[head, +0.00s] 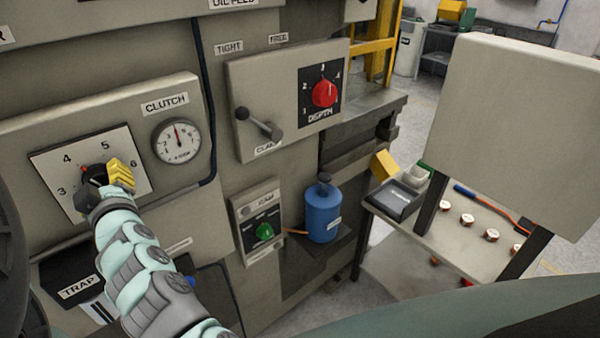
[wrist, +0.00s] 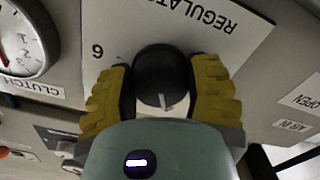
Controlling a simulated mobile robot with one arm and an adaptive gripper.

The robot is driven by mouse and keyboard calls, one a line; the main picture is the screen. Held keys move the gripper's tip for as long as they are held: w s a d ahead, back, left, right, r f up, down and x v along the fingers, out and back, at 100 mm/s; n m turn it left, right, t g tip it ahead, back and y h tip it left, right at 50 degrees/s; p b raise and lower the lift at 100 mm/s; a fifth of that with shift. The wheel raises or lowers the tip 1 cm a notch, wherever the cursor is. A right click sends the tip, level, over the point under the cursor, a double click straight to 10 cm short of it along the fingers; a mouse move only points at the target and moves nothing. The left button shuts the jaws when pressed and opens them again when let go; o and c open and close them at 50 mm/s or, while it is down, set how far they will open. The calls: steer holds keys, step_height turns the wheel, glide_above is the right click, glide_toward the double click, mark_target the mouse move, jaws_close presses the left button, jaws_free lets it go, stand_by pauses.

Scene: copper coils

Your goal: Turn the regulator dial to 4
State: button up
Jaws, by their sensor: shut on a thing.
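The regulator dial is a round black knob (wrist: 160,75) on a white plate (head: 125,145) at the left of the head view. The plate's numerals 3, 4, 5 and 6 show around it. My gripper (wrist: 162,88) is shut on the dial, with a yellow finger on each side of it in the wrist view. In the head view my gripper (head: 108,176) covers much of the dial, and a small red mark shows at its upper left edge. A pale pointer line shows on the knob in the wrist view. The exact number it points at is unclear.
To the right on the machine are a clutch gauge (head: 177,141), a clamp lever (head: 259,124), a red depth knob (head: 324,94) and a green knob (head: 265,231). A blue bottle (head: 322,212) stands on a ledge. A black trap box (head: 75,285) lies below the dial.

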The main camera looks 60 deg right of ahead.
stand_by(0.5)
steer(key=o, duration=1.3)
steer(key=shift+v, duration=3.8)
steer(key=shift+w+r, duration=0.1)
steer(key=shift+r, duration=0.05)
